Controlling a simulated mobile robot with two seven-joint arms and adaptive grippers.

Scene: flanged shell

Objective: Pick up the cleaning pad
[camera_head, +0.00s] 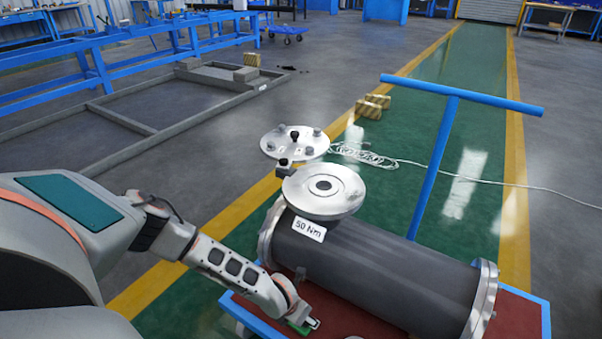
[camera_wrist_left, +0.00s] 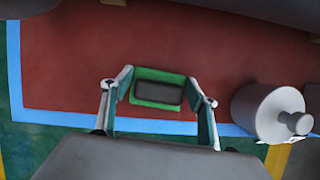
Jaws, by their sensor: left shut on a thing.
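The cleaning pad (camera_wrist_left: 157,93) is a small green block with a dark grey face. In the left wrist view it sits between the fingertips of my left gripper (camera_wrist_left: 161,88), over the red deck of the cart. In the head view my left gripper (camera_head: 304,323) is low at the cart's near left corner, beside the flanged shell. A bit of the green pad (camera_head: 298,329) shows under it there. The gripper is shut on the pad. I cannot tell whether the pad still touches the deck. My right gripper is not in view.
The dark grey flanged shell (camera_head: 390,268) lies on the red-decked cart (camera_head: 518,315) with a blue rim and handle (camera_head: 437,165). A "50 Nm" label (camera_head: 309,229) is on it. A pale cylinder with a knob (camera_wrist_left: 262,108) stands right of my gripper. A bolted disc (camera_head: 294,142) is behind.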

